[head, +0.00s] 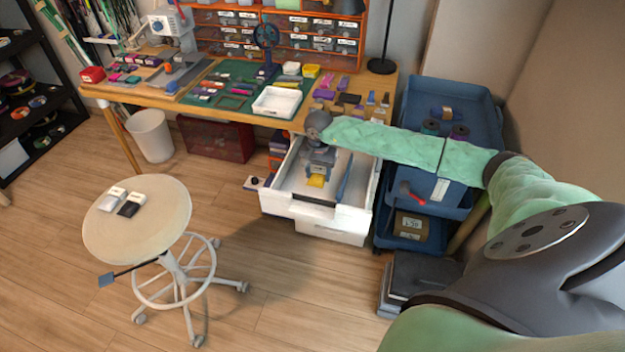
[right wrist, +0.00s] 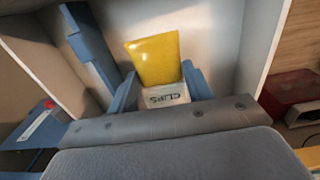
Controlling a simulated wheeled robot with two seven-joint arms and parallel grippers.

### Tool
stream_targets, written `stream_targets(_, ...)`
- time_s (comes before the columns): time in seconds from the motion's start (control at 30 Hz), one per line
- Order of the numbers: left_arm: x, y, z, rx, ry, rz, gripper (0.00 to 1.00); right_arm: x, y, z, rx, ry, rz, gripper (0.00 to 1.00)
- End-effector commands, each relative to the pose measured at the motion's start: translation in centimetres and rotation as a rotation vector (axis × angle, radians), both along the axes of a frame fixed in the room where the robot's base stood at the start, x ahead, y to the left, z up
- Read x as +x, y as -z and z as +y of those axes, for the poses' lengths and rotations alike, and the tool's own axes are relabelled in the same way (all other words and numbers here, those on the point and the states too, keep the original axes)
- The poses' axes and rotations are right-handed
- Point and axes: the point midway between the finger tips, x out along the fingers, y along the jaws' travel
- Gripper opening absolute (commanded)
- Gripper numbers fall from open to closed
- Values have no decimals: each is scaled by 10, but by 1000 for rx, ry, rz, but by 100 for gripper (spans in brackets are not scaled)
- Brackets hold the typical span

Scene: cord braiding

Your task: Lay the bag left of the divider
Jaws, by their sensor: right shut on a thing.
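The bag (head: 316,181) is small and yellow with a white label reading CLIPS. It also shows in the right wrist view (right wrist: 154,58). My right gripper (head: 317,172) points down into the open white drawer (head: 345,222) and is shut on the bag, with one blue finger on each side of it. The blue-grey divider (head: 344,177) stands in the drawer. In the head view the bag is left of it; in the right wrist view the divider (right wrist: 88,45) is at upper left, apart from the bag. I cannot tell whether the bag touches the drawer floor. My left gripper is out of view.
The workbench (head: 345,112) above the drawer is crowded with small items. A blue cart (head: 415,165) stands close to the drawer's right, below my right arm. A round stool (head: 160,222) stands at the left on open floor. A dark red bin (head: 215,138) is under the bench.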

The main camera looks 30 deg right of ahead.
Motion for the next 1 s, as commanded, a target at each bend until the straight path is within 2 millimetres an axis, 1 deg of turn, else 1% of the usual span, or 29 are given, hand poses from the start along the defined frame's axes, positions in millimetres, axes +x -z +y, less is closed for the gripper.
stream_targets(0.03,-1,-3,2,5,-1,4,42,6,3,3,1,1,0,27)
stream_targets(0.1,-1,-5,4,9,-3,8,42,13,7,5,2,1,1,27)
stream_targets(0.23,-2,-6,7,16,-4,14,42,20,12,8,0,0,0,27)
stream_targets(0.37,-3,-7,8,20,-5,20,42,22,17,8,-1,0,1,27)
stream_targets(0.47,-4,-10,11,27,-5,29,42,21,26,9,2,1,3,27)
stream_targets(0.6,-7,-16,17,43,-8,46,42,21,45,9,1,1,3,27)
stream_targets(0.7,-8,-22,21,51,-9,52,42,22,53,9,1,1,0,27)
stream_targets(0.8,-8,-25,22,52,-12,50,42,22,54,8,0,1,-1,27)
stream_targets(1.0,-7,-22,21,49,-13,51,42,22,55,8,0,0,-1,27)
